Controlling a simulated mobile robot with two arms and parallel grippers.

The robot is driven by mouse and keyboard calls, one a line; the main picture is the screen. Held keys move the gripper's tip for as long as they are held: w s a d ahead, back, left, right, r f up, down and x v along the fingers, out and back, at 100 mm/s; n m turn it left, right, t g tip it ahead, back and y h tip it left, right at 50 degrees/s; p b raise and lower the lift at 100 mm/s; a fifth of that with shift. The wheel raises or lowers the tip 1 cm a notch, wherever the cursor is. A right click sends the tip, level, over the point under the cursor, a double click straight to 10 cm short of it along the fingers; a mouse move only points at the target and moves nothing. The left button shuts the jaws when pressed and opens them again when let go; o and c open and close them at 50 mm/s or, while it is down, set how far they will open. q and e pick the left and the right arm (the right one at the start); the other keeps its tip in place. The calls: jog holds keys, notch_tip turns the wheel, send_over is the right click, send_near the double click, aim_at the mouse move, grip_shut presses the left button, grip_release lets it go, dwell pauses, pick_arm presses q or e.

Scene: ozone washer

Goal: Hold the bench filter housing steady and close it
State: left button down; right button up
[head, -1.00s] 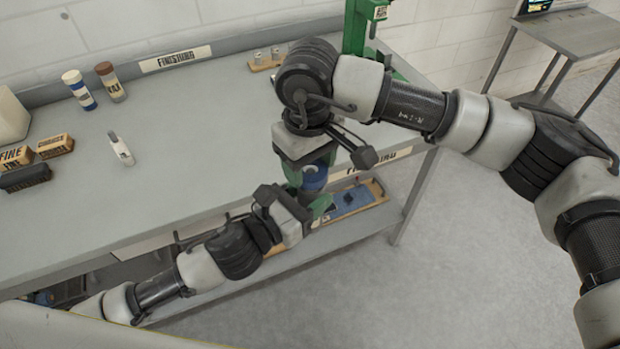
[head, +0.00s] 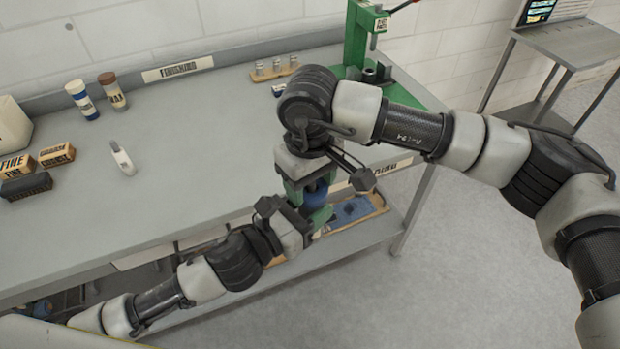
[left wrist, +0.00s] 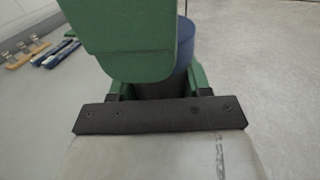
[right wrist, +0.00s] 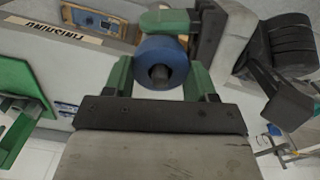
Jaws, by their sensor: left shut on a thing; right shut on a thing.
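The blue filter housing (head: 314,193) stands between my two grippers, off the front edge of the bench, mostly hidden by them in the head view. My right gripper (head: 308,188) is above it, its green fingers pointing down and shut on the upper part. In the right wrist view the blue round top (right wrist: 147,52) with a dark centre sits between these fingers. My left gripper (head: 318,214) is lower, shut on the housing's lower part. In the left wrist view the blue side (left wrist: 184,48) shows behind a large green finger. I cannot tell whether the cap is fully seated.
The grey bench (head: 190,180) holds a green press (head: 362,45), two bottles (head: 82,100), several abrasive blocks (head: 25,186) and a small white bottle (head: 122,158). A tray with a blue mat (head: 352,212) lies on the lower shelf.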

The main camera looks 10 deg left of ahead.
jog(key=shift+f, duration=0.5)
jog(key=o, duration=0.9)
jog(key=shift+s+a, duration=0.1)
jog(key=shift+s+a, duration=0.1)
jog(key=shift+r, duration=2.25)
